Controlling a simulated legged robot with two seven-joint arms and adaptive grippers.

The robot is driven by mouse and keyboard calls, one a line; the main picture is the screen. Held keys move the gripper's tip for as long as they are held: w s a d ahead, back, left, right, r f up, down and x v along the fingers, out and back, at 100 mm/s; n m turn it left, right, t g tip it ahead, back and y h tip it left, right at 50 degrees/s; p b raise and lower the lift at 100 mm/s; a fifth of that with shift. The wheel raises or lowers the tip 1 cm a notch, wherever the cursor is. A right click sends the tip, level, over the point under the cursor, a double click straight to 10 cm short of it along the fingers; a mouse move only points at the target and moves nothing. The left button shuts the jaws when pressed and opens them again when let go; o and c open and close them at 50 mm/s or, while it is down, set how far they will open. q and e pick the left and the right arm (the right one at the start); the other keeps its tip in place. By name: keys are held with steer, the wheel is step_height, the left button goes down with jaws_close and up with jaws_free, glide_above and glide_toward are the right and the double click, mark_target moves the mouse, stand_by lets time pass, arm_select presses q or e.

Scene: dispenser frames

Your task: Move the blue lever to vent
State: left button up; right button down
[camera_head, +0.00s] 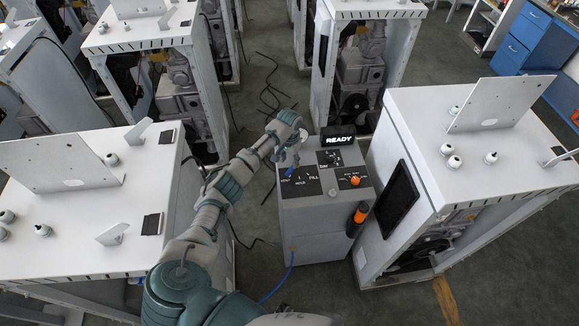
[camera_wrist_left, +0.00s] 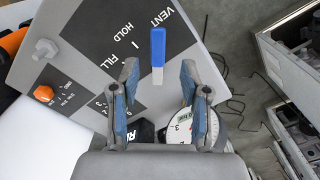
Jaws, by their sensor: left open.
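The blue lever (camera_head: 290,171) is on the sloped top of a grey control box (camera_head: 312,219), on a black plate marked VENT, HOLD and FILL. In the left wrist view the lever (camera_wrist_left: 158,48) stands past the fingertips, centred between them in the picture, with the three labels to its left. My left gripper (camera_head: 287,160) is open and empty above the far left part of the panel, by the lever. Both fingers show in the left wrist view (camera_wrist_left: 159,82). I cannot tell whether either finger touches the lever. My right gripper is not in view.
A READY display (camera_head: 338,139) stands at the box's back edge. An orange knob (camera_head: 355,181) sits on the panel's right. A round gauge (camera_wrist_left: 181,126) shows beside my gripper. White-topped frames (camera_head: 455,200) flank the box. Cables lie on the floor.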

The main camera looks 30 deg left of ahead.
mark_target(289, 170)
arm_select(q)
step_height(289, 170, up, 7)
steer(key=shift+f, duration=0.2)
stand_by(0.5)
